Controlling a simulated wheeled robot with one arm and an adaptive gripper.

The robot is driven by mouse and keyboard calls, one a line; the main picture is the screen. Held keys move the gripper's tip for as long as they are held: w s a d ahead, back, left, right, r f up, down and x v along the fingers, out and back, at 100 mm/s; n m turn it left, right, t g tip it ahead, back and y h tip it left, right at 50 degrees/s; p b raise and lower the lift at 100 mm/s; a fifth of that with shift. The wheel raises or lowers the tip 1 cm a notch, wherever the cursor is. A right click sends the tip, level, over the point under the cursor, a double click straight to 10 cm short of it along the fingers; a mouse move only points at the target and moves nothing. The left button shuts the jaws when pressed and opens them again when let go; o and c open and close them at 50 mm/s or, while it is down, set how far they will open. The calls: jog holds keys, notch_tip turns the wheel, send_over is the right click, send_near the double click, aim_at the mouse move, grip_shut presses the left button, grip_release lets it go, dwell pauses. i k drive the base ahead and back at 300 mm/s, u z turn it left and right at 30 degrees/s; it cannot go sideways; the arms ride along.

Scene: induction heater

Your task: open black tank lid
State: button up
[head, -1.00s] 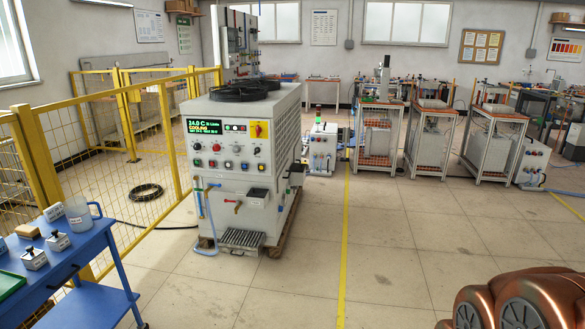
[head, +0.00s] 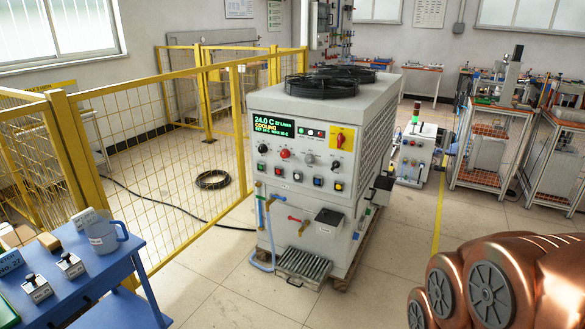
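The grey-white chiller cabinet (head: 300,185) stands at the centre, with a lit green and yellow display reading 24.0 C and COOLING. A small box with a black top (head: 328,216) juts from its lower front, right of the red-handled tap. This black top looks like the tank lid; it appears to lie flat and shut, though it is small in view. My gripper is out of view. Only copper-coloured links of my arm show at the lower right, well apart from the cabinet.
A yellow mesh fence (head: 180,140) runs left of the cabinet. A blue table (head: 90,275) with a jug (head: 104,235) stands at lower left. A slatted grate (head: 303,266) sits low before the cabinet. The floor (head: 390,270) to the right is clear.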

aim_at(327, 217)
jog(key=u, duration=0.45)
jog(key=i, duration=1.8)
jog(key=u, duration=0.45)
